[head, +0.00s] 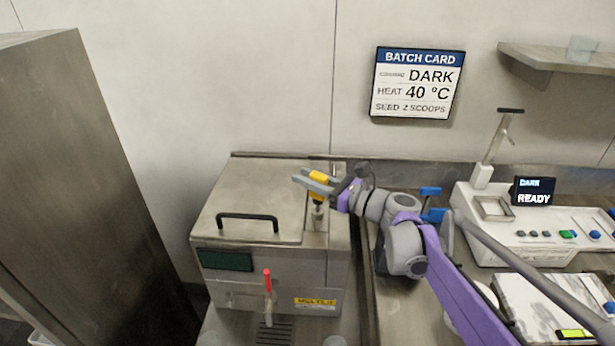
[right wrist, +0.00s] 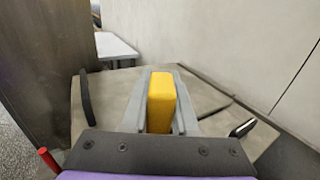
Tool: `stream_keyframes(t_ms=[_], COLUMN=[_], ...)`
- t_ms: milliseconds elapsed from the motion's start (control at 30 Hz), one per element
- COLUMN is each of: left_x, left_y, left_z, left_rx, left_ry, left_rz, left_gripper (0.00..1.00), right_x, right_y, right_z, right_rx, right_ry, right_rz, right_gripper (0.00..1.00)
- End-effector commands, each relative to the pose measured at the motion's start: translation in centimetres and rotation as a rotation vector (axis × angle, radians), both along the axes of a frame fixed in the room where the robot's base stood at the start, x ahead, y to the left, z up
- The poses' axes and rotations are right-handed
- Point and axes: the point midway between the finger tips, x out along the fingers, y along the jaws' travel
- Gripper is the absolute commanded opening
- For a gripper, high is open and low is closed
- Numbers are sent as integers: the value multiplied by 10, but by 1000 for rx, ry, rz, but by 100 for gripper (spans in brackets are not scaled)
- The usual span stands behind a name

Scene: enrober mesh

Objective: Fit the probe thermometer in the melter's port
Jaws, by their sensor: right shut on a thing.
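The melter (head: 270,260) is a steel box with a black lid handle (head: 247,218) and a red-handled tap (head: 267,283) on its front. The probe thermometer (head: 319,177) has a yellow body. My right gripper (head: 312,182) is shut on it, above the right side of the melter's top. In the right wrist view the yellow body (right wrist: 161,102) stands between the two grey fingers. Below it in the head view is a small metal fitting, the port (head: 318,213). The probe's lower end is at or just above the port; I cannot tell whether it is inside. My left gripper is not in view.
A white machine (head: 530,225) with a display reading READY stands at the right. A batch card (head: 417,83) hangs on the wall. A tall steel cabinet (head: 85,180) stands at the left. A shelf (head: 560,57) is at the upper right.

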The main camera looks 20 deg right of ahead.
Motion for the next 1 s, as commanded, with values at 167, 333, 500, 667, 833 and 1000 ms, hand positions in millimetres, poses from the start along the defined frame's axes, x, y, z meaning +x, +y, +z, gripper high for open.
stream_keyframes(t_ms=[167, 333, 500, 667, 833, 1000], left_x=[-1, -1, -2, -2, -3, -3], left_y=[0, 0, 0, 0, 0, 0], left_z=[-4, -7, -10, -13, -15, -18], left_rx=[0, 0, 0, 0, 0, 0], left_ry=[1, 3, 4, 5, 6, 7], left_rz=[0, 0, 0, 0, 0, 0], left_gripper=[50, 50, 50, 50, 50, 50], right_x=[0, 0, 0, 0, 0, 0], right_y=[0, 0, 0, 0, 0, 0], right_z=[-5, -10, -14, -18, -22, -26], right_rx=[0, 0, 0, 0, 0, 0], right_ry=[0, 0, 0, 0, 0, 0], right_rz=[0, 0, 0, 0, 0, 0], right_gripper=[0, 0, 0, 0, 0, 0])
